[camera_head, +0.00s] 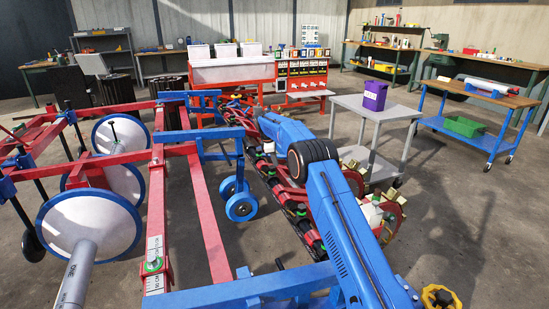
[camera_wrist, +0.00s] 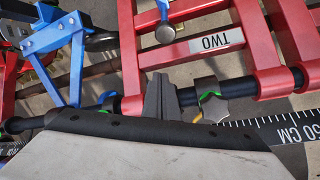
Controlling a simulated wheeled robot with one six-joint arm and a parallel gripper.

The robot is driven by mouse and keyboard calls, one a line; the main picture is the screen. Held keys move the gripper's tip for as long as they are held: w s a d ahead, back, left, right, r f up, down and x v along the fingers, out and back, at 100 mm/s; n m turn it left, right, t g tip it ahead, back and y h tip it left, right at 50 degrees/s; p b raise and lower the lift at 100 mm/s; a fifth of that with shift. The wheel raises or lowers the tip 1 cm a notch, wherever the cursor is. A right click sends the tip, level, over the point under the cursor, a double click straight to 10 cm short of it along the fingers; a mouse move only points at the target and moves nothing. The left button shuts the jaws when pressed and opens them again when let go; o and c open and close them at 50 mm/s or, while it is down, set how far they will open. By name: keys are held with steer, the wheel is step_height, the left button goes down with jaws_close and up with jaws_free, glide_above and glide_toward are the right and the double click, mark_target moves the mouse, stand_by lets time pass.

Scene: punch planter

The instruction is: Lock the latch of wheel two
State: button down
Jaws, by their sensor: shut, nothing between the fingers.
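In the wrist view, a red frame carries a white label (camera_wrist: 217,41) reading TWO, upside down in the picture. Below it, a small grey metal latch (camera_wrist: 211,97) with green edges sits on a dark round bar (camera_wrist: 240,87). My gripper (camera_wrist: 160,92) is shut and empty, its dark fingers close together just left of the latch, in front of the bar. A gap shows between fingers and latch; contact with the bar cannot be told. In the head view, I cannot make out the gripper or the TWO label.
A scale (camera_wrist: 285,130) marked in CM lies right of the latch. A round-headed bolt (camera_wrist: 165,32) and a blue bracket (camera_wrist: 60,45) are near.

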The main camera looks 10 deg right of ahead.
steer(key=x, duration=0.4)
steer(key=shift+d+f, duration=0.1)
steer(key=shift+f, duration=0.05)
steer(key=shift+s+d+r, duration=0.15)
steer(key=shift+d+r, duration=0.2)
steer(key=shift+d, duration=0.25)
steer(key=shift+s+d+r, duration=0.15)
steer(key=shift+d+r, duration=0.15)
steer(key=shift+d, duration=0.25)
steer(key=shift+s+d+r, duration=0.1)
steer(key=shift+d+r, duration=0.15)
steer(key=shift+d, duration=0.25)
steer(key=shift+d, duration=0.1)
